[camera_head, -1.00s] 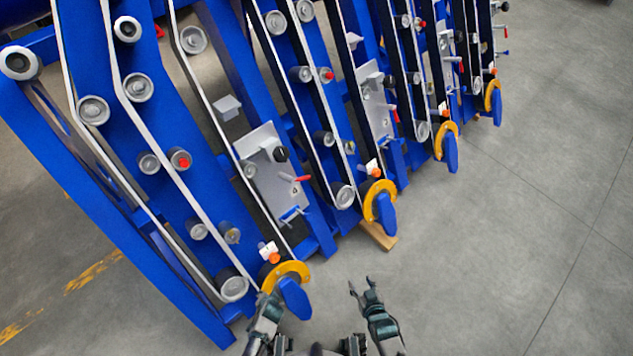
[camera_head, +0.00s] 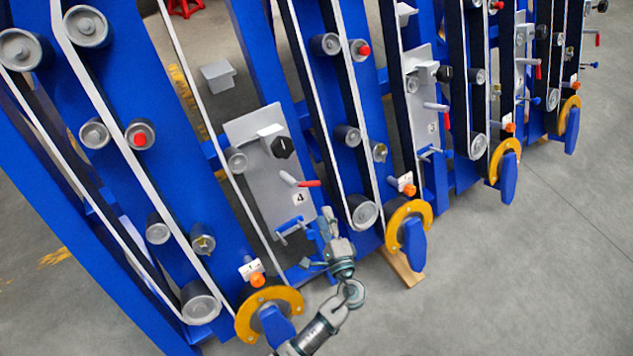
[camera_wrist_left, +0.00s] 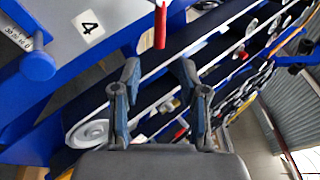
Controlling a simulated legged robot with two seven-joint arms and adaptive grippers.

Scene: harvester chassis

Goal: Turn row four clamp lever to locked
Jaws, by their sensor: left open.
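The row four panel (camera_head: 262,165) is a grey plate with a "4" label (camera_head: 298,198). Its clamp lever (camera_head: 308,184) has a red handle on a silver stub and points right in the head view. The lever's red end (camera_wrist_left: 160,26) also shows in the wrist view, just beyond and between the fingertips. My left gripper (camera_head: 318,238) is open and empty, below and right of the lever and apart from it. Its two fingers (camera_wrist_left: 161,70) stand spread in the wrist view. My right gripper is out of view.
A black knob (camera_head: 283,147) sits above the lever. A blue T-handle (camera_head: 293,229) sits below it, close to my left gripper; its blue end (camera_wrist_left: 38,66) shows in the wrist view. A yellow ring with a blue handle (camera_head: 270,312) is low beside my arm. Open floor (camera_head: 520,270) lies right.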

